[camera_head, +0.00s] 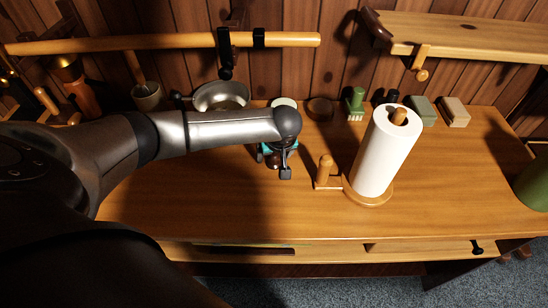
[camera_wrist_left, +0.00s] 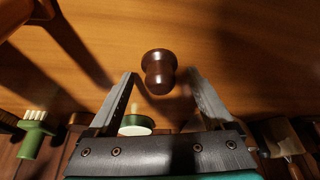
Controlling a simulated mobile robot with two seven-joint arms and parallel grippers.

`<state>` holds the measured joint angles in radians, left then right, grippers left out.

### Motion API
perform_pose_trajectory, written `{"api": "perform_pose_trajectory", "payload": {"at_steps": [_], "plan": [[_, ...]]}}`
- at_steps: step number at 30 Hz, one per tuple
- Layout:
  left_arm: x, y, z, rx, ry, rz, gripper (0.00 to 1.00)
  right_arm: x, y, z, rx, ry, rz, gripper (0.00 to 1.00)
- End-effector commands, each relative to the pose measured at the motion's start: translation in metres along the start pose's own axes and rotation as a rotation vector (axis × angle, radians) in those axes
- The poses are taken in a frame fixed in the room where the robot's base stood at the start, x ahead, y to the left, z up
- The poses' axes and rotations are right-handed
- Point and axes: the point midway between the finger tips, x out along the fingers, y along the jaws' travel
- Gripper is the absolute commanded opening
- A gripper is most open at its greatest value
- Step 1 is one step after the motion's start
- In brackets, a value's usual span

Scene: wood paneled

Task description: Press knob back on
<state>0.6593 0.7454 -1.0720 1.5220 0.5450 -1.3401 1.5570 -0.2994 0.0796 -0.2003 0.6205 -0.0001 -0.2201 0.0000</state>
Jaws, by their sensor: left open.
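A small dark brown knob (camera_wrist_left: 158,70) stands on the wooden table in the left wrist view, between and just beyond the tips of my left gripper (camera_wrist_left: 161,78). The gripper is open, one finger on each side of the knob, with no visible contact. In the head view my left gripper (camera_head: 273,166) reaches down over the table, left of the paper towel holder. The knob (camera_head: 274,161) shows there as a dark brown patch partly hidden by the gripper. A dark knob (camera_head: 477,247) is on the right drawer front. My right gripper is out of view.
A paper towel roll (camera_head: 384,150) stands on a wooden holder right of my gripper. Behind are a metal bowl (camera_head: 221,95), a green brush (camera_head: 355,102) and green and tan blocks. A wooden rail (camera_head: 170,42) crosses above. The table's front middle is clear.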

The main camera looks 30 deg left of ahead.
Motion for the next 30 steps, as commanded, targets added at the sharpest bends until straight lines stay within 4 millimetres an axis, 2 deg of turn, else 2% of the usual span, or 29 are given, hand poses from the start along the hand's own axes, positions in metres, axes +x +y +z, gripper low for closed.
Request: {"api": "perform_pose_trajectory", "payload": {"at_steps": [3, 26, 30], "plan": [[-0.0003, 0.0000, 0.0000, 0.000, 0.000, 0.000, 0.85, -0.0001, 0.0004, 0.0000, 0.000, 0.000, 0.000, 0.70], [-0.0001, -0.0005, 0.0002, 0.000, 0.000, -0.001, 0.00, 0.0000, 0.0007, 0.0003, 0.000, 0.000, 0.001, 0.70], [-0.0001, -0.0005, 0.0002, 0.000, 0.000, -0.001, 0.00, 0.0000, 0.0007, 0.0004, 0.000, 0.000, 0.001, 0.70]]}}
